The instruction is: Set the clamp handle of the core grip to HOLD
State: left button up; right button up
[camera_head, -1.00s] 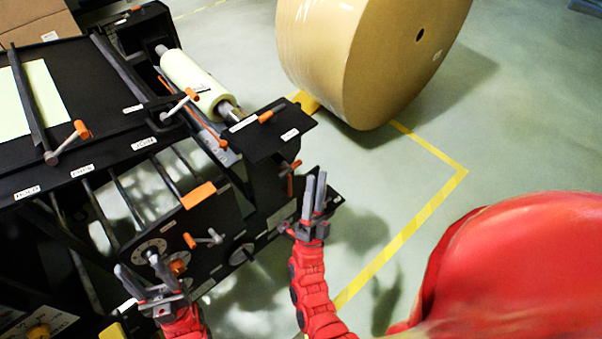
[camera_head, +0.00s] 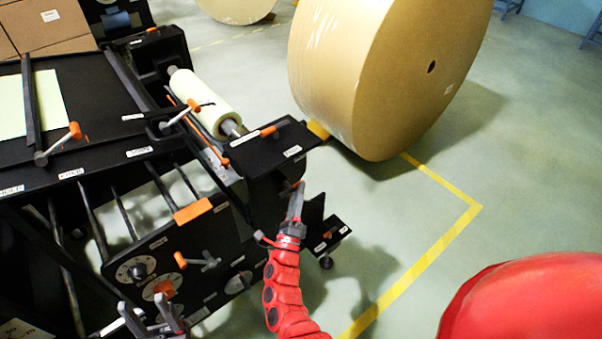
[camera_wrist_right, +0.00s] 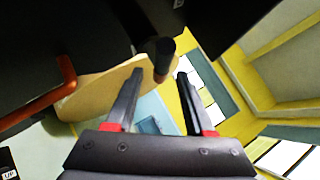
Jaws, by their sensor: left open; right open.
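My right gripper (camera_head: 296,192) is raised against the side of the black machine, just below its top right plate. In the right wrist view its two fingers (camera_wrist_right: 155,78) are apart, with a dark rounded peg (camera_wrist_right: 163,58) beyond and between their tips; I cannot tell whether they touch it. An orange bar (camera_wrist_right: 66,75) shows to the left there. In the head view a small orange handle end (camera_head: 299,184) shows at the fingertips, partly hidden; I cannot tell whether it is the core grip's clamp handle. HOLD is not readable. My left gripper (camera_head: 146,307) is open and empty, low by the machine's front.
Orange-tipped levers (camera_head: 181,115) and a pale roll (camera_head: 205,100) sit on the machine top. A dial (camera_head: 137,270) and a grey-orange handle (camera_head: 200,262) are on its front panel. A large kraft roll (camera_head: 330,75) stands behind.

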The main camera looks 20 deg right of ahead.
jog(key=x, duration=0.5)
jog(key=shift+w+d+r+p, duration=0.15)
jog(key=shift+w+p, duration=0.05)
jog(key=shift+p, duration=0.15)
grip_shut()
